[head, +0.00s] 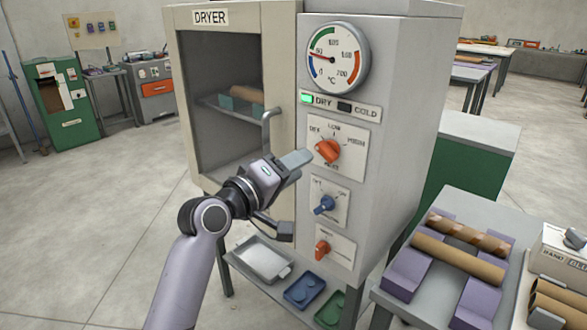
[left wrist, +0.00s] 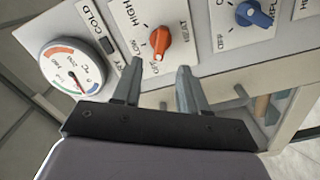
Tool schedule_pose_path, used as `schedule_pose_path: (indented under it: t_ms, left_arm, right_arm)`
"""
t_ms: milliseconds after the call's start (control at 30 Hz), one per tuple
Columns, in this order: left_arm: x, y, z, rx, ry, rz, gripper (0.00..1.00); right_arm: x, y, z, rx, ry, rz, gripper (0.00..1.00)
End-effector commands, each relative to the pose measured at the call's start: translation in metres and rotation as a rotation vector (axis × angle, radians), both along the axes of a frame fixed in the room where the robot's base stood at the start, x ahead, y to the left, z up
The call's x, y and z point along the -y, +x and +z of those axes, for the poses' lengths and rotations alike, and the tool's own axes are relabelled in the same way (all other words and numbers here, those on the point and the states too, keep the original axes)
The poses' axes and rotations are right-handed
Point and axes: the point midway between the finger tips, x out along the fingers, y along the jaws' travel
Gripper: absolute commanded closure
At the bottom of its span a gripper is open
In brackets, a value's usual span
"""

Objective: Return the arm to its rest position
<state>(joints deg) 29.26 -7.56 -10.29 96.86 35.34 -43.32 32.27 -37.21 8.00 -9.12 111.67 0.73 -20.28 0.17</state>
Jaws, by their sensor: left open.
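My left gripper (head: 291,194) is in front of the dryer (head: 390,130), near the seam between door and control panel. Its fingers are apart with nothing between them. In the left wrist view the gripper (left wrist: 160,68) points at the panel; the orange heat knob (left wrist: 160,42) appears just beyond the fingertips and looks clear of them. In the head view this orange knob (head: 327,151) sits above and right of the fingers. A blue knob (head: 324,205) and a lower orange-red knob (head: 322,248) are below it. My right gripper is not in view.
The dryer door handle (head: 267,130) stands out close to my left gripper. A tube (head: 247,94) lies on a shelf inside. The green DRY lamp (head: 307,98) is lit. Metal, blue and green trays are below. A table with tubes on purple cradles (head: 405,273) stands right.

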Motion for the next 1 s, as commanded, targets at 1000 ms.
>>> schedule_pose_path:
  t_ms: [1000]
  left_arm:
    - [-0.104,-0.128,-0.268,-0.112,0.633,0.196,0.57]
  right_arm:
    - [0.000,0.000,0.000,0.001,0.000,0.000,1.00]
